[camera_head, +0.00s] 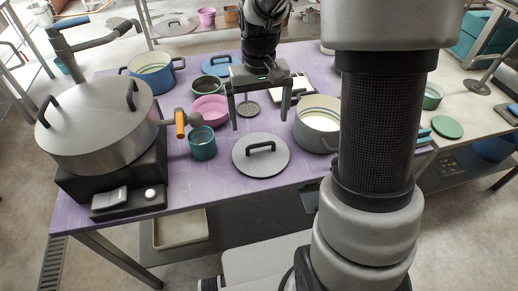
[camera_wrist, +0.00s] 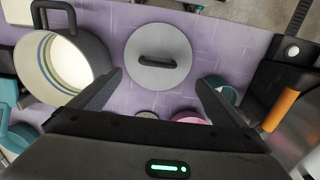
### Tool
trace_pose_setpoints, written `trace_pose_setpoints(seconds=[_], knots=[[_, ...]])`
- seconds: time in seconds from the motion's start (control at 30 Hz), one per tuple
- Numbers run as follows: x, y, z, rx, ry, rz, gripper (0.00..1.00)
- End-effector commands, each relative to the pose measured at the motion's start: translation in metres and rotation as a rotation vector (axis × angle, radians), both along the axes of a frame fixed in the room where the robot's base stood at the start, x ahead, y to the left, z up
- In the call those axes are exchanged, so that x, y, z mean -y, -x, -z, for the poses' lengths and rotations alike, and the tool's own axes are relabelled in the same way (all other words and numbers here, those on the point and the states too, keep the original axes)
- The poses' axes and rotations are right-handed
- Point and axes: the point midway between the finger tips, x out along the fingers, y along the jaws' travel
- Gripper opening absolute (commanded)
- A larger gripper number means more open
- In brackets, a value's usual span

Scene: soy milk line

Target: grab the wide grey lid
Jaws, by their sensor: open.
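The wide grey lid (camera_head: 262,163) lies flat on the purple table near its front edge, with a dark bar handle on top. In the wrist view the lid (camera_wrist: 158,75) shows ahead of the fingers, its handle running roughly sideways. My gripper (camera_head: 260,121) is open and empty above the table, behind the lid in the head view. In the wrist view my gripper (camera_wrist: 160,80) has its two fingers wide apart. The fingers look apart from the lid; nothing hides it.
A cream pot (camera_head: 318,125) stands right of the lid. A teal cup (camera_head: 202,143), pink bowl (camera_head: 209,109) and dark trivet (camera_head: 248,109) are close by. A large steel cooker (camera_head: 98,125) fills the left. A blue lid (camera_head: 221,66) and blue pot (camera_head: 153,73) stand behind.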

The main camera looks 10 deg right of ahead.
Motion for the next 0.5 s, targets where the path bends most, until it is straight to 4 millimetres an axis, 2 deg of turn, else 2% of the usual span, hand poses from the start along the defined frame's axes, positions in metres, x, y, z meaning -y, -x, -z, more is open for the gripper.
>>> trace_pose_setpoints(seconds=[0.03,0.2,0.5], knots=[[0.000,0.001,0.014,-0.005,0.000,0.000,0.95],[0.000,0.001,0.043,-0.003,-0.001,0.001,0.95],[0.002,0.000,0.066,-0.002,0.000,0.001,0.95]])
